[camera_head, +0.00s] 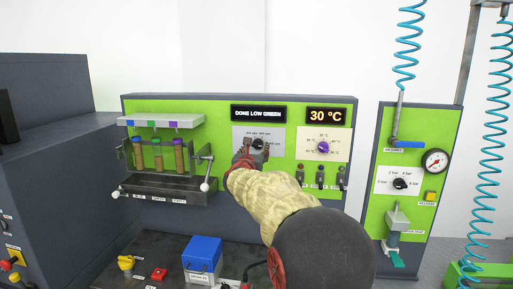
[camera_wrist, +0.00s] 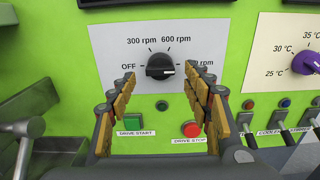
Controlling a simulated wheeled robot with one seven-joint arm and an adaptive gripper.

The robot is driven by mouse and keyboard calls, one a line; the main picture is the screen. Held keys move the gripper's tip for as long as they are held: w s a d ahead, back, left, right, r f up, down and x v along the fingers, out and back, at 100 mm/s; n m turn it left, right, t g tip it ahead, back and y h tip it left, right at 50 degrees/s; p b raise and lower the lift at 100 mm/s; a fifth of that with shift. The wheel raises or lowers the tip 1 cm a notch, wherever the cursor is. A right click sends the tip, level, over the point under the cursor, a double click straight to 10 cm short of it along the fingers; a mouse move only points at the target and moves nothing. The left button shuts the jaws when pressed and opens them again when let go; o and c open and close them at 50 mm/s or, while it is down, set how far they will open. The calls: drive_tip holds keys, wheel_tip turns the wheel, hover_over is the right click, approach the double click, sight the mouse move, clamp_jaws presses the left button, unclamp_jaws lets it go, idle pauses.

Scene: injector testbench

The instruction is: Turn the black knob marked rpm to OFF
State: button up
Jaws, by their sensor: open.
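The black rpm knob (camera_wrist: 160,66) sits on a grey plate (camera_wrist: 112,48) on the green panel. In the wrist view its labels read OFF at the left, 300 rpm, 600 rpm at the top, and a partly hidden rpm label at the right. The knob's white mark appears to point right, toward that hidden label. My gripper (camera_wrist: 165,97) is open and empty, with its fingers to the left and right of the knob, seemingly short of it. In the head view my gripper (camera_head: 248,157) covers part of the plate and the knob (camera_head: 258,143).
Below the knob are a green DRIVE START button (camera_wrist: 140,123) and a red DRIVE STOP button (camera_wrist: 191,129). A purple temperature knob (camera_head: 323,147) and several toggle switches (camera_head: 320,174) are to the right. A rack of vials (camera_head: 158,157) is at the left. A blue box (camera_head: 202,252) stands below.

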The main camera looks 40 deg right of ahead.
sight(257, 146)
drive_tip(key=shift+x, duration=1.95)
drive_tip(key=c, duration=0.3)
drive_tip(key=c, duration=0.8)
drive_tip(key=shift+c, duration=0.3)
